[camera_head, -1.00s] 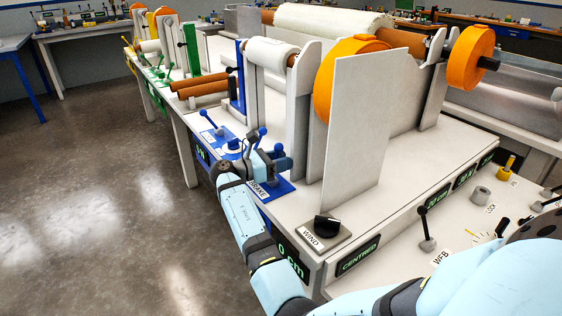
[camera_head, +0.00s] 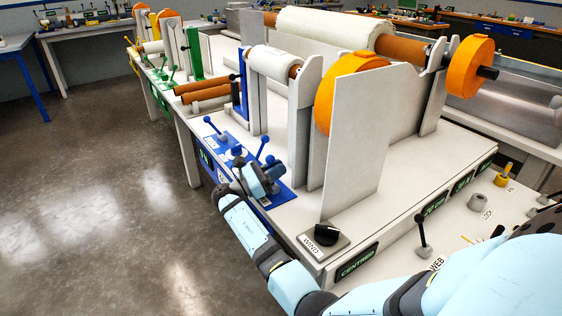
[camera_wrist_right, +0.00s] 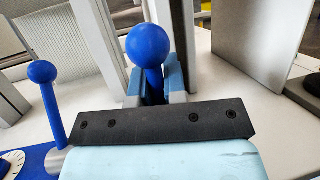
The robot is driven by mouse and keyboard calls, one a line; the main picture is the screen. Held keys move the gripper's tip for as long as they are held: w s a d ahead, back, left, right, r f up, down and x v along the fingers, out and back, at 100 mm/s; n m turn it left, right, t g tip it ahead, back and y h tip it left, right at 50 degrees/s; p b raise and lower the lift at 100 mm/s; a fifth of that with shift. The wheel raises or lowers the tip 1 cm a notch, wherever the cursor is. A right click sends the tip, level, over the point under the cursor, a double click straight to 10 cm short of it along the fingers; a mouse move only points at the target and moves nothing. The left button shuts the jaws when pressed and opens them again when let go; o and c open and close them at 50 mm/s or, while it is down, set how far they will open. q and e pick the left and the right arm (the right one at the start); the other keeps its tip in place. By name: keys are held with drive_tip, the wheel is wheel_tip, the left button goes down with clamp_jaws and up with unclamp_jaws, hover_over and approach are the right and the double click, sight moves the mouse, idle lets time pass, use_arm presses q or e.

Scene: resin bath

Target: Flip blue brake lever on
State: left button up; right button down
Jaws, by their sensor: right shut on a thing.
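The blue brake lever, topped by a round blue knob (camera_wrist_right: 148,46), stands between the fingers of my right gripper (camera_wrist_right: 150,88) in the right wrist view. The gripper is shut on its stem just below the knob. In the head view my right gripper (camera_head: 266,178) is over the near end of the blue control panel (camera_head: 284,197), by the brake label, and its fingers partly hide the lever. A second blue lever (camera_wrist_right: 50,105) stands apart to the left in the wrist view. My left gripper is out of view.
More blue levers and a dial sit on the same panel. A pale upright plate (camera_head: 357,145) and orange discs (camera_head: 470,67) stand to the right. A black wind knob (camera_head: 326,234) is on the near corner. Open floor (camera_head: 80,200) lies to the left.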

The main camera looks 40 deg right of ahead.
drive_tip(key=shift+a, duration=0.15)
drive_tip(key=c, duration=1.2)
unclamp_jaws()
drive_tip(key=shift+o, duration=0.2)
drive_tip(key=v, duration=1.4)
drive_tip(key=shift+f+b, duration=0.15)
drive_tip(key=shift+b, duration=0.15)
